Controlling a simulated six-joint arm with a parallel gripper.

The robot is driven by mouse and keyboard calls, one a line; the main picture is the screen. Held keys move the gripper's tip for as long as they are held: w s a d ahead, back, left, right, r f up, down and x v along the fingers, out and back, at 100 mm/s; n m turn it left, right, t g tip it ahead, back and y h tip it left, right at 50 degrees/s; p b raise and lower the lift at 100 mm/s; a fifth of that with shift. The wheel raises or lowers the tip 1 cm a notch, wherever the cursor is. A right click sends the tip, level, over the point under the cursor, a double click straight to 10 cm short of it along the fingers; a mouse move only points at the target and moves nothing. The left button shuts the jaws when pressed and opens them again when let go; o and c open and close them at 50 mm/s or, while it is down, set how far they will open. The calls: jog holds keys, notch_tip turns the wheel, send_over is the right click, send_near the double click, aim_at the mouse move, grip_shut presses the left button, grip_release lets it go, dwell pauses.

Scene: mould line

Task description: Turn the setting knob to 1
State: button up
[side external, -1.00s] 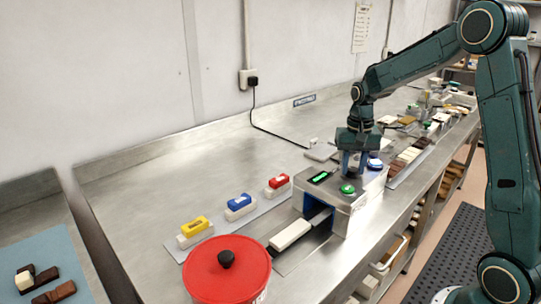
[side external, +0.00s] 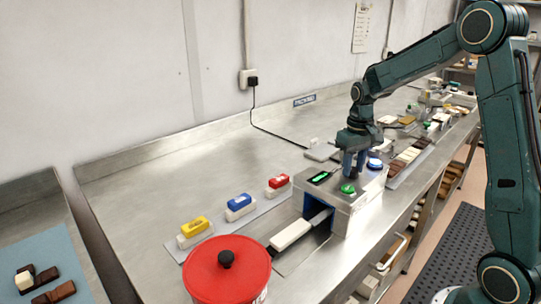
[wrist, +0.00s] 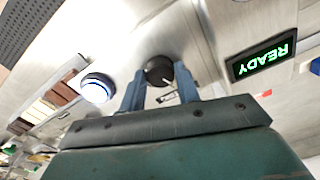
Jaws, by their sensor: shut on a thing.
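The setting knob (wrist: 158,70) is a dark round knob with a short white pointer line, on top of the metal machine (side external: 368,203). In the wrist view the pointer points towards the lower right; I cannot read a number beside it. My gripper (wrist: 160,77) is shut on the knob, one blue-grey finger on each side. In the side view my gripper (side external: 354,172) reaches down to the machine's top and hides the knob. The display (wrist: 262,60) glows green and reads READY, upside down in the wrist view.
A lit blue-white button (wrist: 97,88) is close beside the knob. A green button (side external: 348,188) is on the machine's front. A white block (side external: 291,235) lies before the opening. A red-lidded tub (side external: 228,268) and yellow, blue and red-topped blocks (side external: 239,205) stand left.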

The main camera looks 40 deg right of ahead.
aim_at(353, 169)
jog(key=n, duration=0.6)
jog(key=shift+n, duration=0.4)
jog(key=o, duration=1)
jog(key=shift+r, duration=0.2)
notch_tip(353, 169, up, 14)
jog(key=shift+f, duration=0.25)
jog(key=shift+a, duration=0.1)
